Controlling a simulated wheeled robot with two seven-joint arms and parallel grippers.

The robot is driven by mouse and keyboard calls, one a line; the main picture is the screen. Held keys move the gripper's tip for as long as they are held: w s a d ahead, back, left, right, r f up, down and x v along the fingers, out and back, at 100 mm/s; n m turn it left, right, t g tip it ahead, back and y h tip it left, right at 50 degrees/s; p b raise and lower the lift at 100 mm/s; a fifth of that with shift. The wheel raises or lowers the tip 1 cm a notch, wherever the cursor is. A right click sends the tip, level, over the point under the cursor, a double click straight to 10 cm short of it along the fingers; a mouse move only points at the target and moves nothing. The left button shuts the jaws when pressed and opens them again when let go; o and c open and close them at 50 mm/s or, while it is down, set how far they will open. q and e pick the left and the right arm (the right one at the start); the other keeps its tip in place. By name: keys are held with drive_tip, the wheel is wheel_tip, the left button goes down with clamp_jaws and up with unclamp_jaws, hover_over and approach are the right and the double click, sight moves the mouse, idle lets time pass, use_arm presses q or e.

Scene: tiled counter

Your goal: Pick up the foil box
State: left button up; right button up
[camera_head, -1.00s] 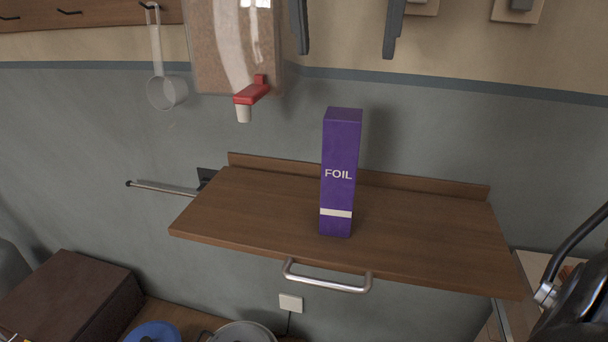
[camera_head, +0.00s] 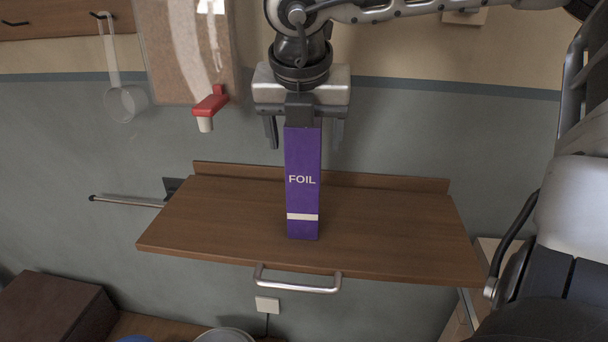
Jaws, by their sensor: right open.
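The foil box (camera_head: 303,200) is a tall purple carton with white "FOIL" lettering and a white band near its base. It stands upright on the brown wooden shelf (camera_head: 400,235). My right gripper (camera_head: 304,138) is at the upper end of the box, pointing down. Its jaws are open, with one dark finger to the left of the box and the other to the right. The gripper body hides the top of the box. I cannot tell whether either finger touches it. My left gripper is not in view.
A metal handle (camera_head: 298,287) is on the shelf's front edge. A brown box (camera_head: 52,314) sits lower left. The shelf is clear on both sides.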

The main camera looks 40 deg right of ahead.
drive_tip(key=shift+f, duration=0.25)
drive_tip(key=c, duration=1.5)
drive_tip(key=shift+w+r, duration=0.1)
drive_tip(key=shift+r, duration=0.05)
